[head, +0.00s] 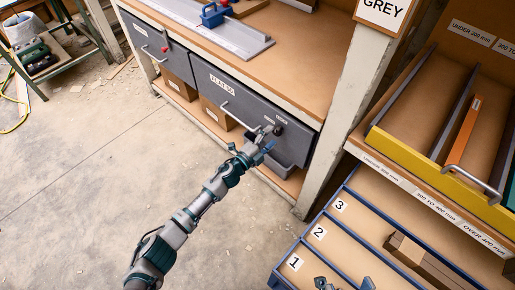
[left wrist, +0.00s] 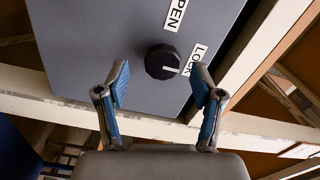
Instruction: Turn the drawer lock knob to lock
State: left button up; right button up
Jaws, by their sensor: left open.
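The lock knob is a dark, faceted round knob (left wrist: 163,62) on the grey drawer front (left wrist: 95,45). A white mark on its right side points toward the LOCK label (left wrist: 197,60); the OPEN label (left wrist: 175,14) is above it. In the head view the knob (head: 278,130) is at the drawer's right end. My left gripper (head: 262,146) is close in front of it. In the left wrist view its blue-padded fingers (left wrist: 163,92) are spread apart, the knob just beyond and between the tips, with no contact visible. My right gripper shows only partly at the bottom edge.
The FLAT 50 drawer (head: 222,84) has a long bar handle (head: 237,117) left of the knob. A pale post (head: 340,110) stands to the right, beside shelves and numbered blue-edged bays (head: 340,205). The workbench top (head: 300,55) is above. Open concrete floor lies left.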

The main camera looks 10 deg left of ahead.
pick_arm(q)
jog(key=v, duration=1)
jog(key=shift+s+f, duration=0.15)
